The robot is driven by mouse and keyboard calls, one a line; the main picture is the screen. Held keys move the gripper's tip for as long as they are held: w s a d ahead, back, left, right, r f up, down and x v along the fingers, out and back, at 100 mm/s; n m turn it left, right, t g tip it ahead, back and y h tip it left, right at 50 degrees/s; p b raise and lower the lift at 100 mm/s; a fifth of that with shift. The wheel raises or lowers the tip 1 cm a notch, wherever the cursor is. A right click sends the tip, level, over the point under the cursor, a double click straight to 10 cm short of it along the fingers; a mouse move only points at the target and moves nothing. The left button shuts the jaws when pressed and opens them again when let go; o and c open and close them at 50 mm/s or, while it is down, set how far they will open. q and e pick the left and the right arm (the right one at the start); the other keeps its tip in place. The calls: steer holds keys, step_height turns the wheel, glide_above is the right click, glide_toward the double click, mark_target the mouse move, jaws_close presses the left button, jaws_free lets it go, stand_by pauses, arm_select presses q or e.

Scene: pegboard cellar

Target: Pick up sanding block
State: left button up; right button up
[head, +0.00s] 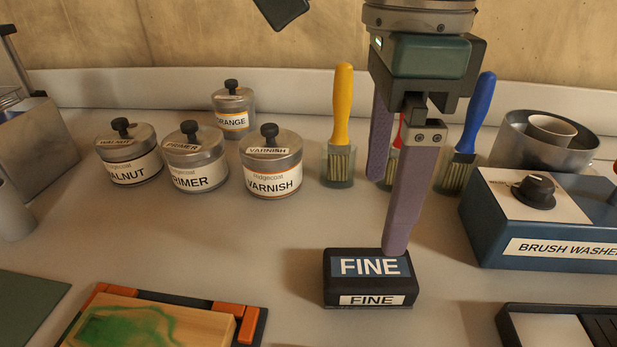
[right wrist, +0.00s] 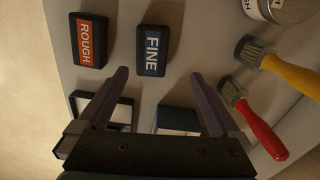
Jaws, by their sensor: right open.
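A black sanding block with a blue FINE label (head: 368,278) lies on the bench at the lower middle of the head view. It also shows in the right wrist view (right wrist: 153,50), ahead of and between my fingertips. My right gripper (head: 387,213) is open and empty, with its purple fingers pointing down. In the head view its nearer fingertip overlaps the block's back edge; I cannot tell whether it touches. A second block labelled ROUGH (right wrist: 88,42) lies beside it in the right wrist view only. My left gripper is not in view.
Brushes with yellow (head: 342,105) and blue (head: 478,112) handles stand behind the gripper; a red one is partly hidden. The blue brush washer (head: 550,230) is at right. Several labelled tins, including varnish (head: 272,165), stand at left. A clamped wooden board (head: 160,320) lies front left.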

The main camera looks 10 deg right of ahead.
mark_target(369, 267)
steer(key=f, duration=0.1)
steer(key=s+f, duration=0.1)
steer(key=shift+f, duration=0.35)
steer(key=f, duration=0.5)
steer(key=shift+s+a+f, duration=0.1)
steer(key=shift+s+a, duration=0.2)
steer(key=shift+a, duration=0.05)
steer(key=shift+w+f, duration=0.1)
steer(key=shift+f, duration=0.2)
steer(key=shift+c, duration=0.2)
steer(key=c, duration=1.4)
step_height(369, 267, up, 20)
steer(key=p, duration=0.1)
